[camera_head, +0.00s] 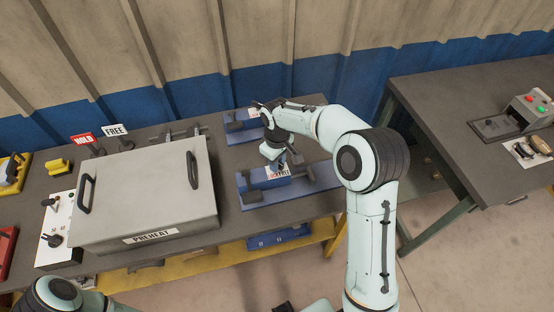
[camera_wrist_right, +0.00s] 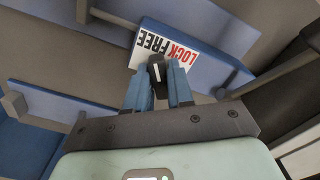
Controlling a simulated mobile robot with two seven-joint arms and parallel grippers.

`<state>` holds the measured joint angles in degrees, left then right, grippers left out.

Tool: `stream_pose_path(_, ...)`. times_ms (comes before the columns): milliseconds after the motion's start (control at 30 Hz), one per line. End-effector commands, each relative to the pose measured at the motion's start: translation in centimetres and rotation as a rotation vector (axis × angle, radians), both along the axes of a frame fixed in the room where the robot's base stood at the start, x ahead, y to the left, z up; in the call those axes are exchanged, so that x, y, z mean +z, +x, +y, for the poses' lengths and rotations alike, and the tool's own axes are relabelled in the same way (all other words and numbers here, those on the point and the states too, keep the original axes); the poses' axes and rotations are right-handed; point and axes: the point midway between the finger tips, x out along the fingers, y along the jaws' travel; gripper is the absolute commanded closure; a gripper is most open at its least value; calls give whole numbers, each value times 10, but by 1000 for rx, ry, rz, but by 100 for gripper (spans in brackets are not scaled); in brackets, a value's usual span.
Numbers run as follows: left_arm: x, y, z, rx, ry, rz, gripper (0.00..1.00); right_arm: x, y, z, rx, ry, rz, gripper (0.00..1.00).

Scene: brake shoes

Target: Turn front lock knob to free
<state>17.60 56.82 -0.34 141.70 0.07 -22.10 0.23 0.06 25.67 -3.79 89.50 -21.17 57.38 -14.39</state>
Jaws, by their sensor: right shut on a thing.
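The front lock knob (camera_wrist_right: 156,66) is black with a white pointer line. In the right wrist view it sits between the two blue fingertips of my right gripper (camera_wrist_right: 162,78), which is shut on it. The label plate (camera_wrist_right: 165,46) behind it reads FREE in black and LOCK in red. The pointer stands near the middle of the label's lower edge; I cannot tell which word it marks. In the head view my right gripper (camera_head: 281,160) reaches down over the front blue fixture (camera_head: 258,199), and the knob is hidden there. My left gripper is out of view.
A rear blue fixture (camera_head: 238,128) stands behind, close to my right arm. A grey PREHEAT box (camera_head: 150,195) with two handles fills the bench to the left. HOLD (camera_head: 83,139) and FREE (camera_head: 115,130) signs stand behind it. A second bench (camera_head: 440,95) is at the right.

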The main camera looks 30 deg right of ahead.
Motion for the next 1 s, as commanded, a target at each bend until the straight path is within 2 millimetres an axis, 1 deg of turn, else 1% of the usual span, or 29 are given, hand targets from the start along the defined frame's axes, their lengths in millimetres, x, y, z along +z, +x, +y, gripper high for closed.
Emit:
stream_pose_path(200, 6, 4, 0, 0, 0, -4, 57, 1, 1, 0, 124, -1, -3, 100)
stream_pose_path(400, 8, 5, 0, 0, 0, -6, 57, 1, 1, 0, 190, 0, -2, 100)
stream_pose_path(967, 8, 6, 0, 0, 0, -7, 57, 0, 1, 0, 219, -1, -3, 100)
stream_pose_path(1000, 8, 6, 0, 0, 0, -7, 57, 0, 1, 0, 219, -1, -3, 68)
